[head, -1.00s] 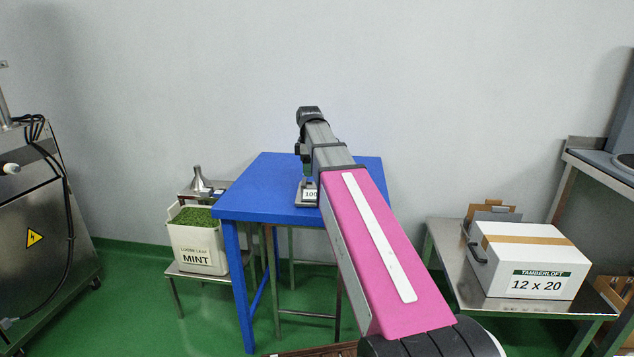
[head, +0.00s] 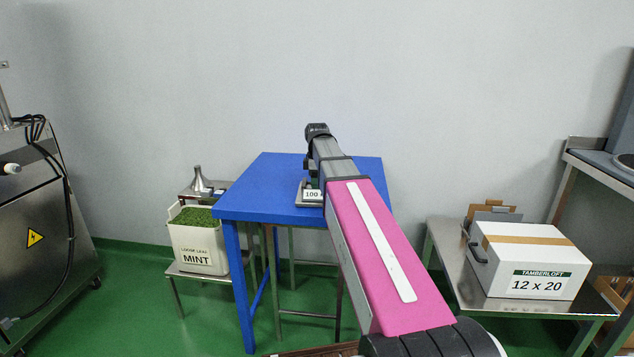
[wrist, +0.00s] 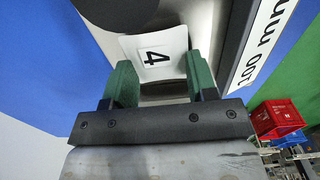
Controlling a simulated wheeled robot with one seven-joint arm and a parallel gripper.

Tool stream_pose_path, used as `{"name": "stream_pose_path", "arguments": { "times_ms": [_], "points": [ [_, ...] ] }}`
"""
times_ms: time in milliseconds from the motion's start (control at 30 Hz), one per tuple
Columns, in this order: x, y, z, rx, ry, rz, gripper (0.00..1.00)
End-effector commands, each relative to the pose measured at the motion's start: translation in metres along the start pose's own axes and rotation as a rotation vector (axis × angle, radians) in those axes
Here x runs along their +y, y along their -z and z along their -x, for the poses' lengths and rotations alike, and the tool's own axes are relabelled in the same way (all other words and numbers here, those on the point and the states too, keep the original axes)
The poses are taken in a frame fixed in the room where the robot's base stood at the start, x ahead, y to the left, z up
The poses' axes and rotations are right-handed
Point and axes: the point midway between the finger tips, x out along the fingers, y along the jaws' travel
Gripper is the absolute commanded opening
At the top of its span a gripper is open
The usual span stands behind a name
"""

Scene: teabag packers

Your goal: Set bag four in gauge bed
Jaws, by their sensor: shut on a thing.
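Bag four (wrist: 153,56), a white piece marked 4, sits between the green fingers of my gripper (wrist: 160,80) in the wrist view. The fingers are shut on it. The gauge (head: 311,194), grey metal with a white 100 mm label, stands on the blue table (head: 262,185). In the wrist view its label (wrist: 262,45) is close on the right, and a grey metal surface lies behind the bag. I cannot tell whether the bag touches the bed. In the head view my arm hides the fingers and the bag.
A white tub of mint (head: 197,242) stands on a low stand left of the table. A white carton (head: 527,262) sits on a metal bench at the right. A red crate (wrist: 277,119) shows in the wrist view. The table's left part is clear.

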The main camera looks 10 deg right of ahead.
Motion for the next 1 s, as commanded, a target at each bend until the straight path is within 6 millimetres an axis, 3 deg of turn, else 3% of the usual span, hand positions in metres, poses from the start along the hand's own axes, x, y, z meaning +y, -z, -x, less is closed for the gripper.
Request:
{"name": "stream_pose_path", "arguments": {
  "times_ms": [67,100,167,467,1000],
  "points": [
    [0.0,0.0,-0.002,0.001,0.0,0.0,0.31],
    [0.0,0.0,-0.002,0.001,0.0,0.0,0.62],
    [0.0,0.0,-0.002,0.001,0.0,0.0,0.78],
    [0.001,0.001,0.005,0.002,-0.001,0.001,0.78],
    [0.001,0.001,0.093,0.002,-0.003,0.0,0.78]
  ]
}}
